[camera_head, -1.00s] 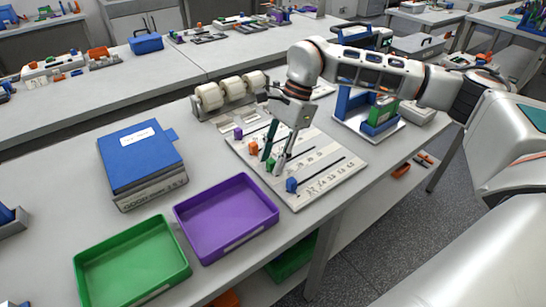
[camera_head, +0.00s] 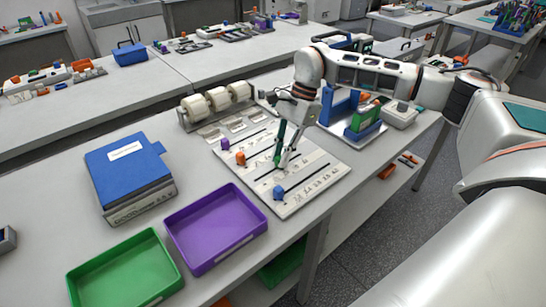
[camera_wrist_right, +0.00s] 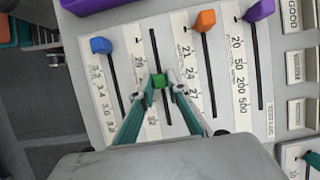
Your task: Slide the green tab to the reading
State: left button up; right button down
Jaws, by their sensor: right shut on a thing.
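The green tab (camera_wrist_right: 158,81) sits in the second slot of the white slider board (camera_head: 338,176), about midway along it in the right wrist view. My right gripper (camera_wrist_right: 161,79) is shut on the green tab, one fingertip on each side. In the head view the right gripper (camera_head: 281,164) points down at the board, with the tab partly hidden between its fingers. A printed scale (camera_wrist_right: 140,70) runs left of that slot; I read only parts of it, such as 32 near its lower end. My left gripper is not in view.
The blue tab (camera_head: 278,192), orange tab (camera_head: 240,158) and purple tab (camera_head: 225,143) sit in neighbouring slots. A purple tray (camera_head: 260,213), a green tray (camera_head: 150,243) and a blue-topped box (camera_head: 125,160) stand left. A holder with rolls (camera_head: 218,98) is behind.

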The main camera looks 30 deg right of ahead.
jog(key=shift+a, duration=0.1)
jog(key=c, duration=2)
grip_release()
jog(key=shift+o, duration=0.2)
jog(key=v, duration=1.2)
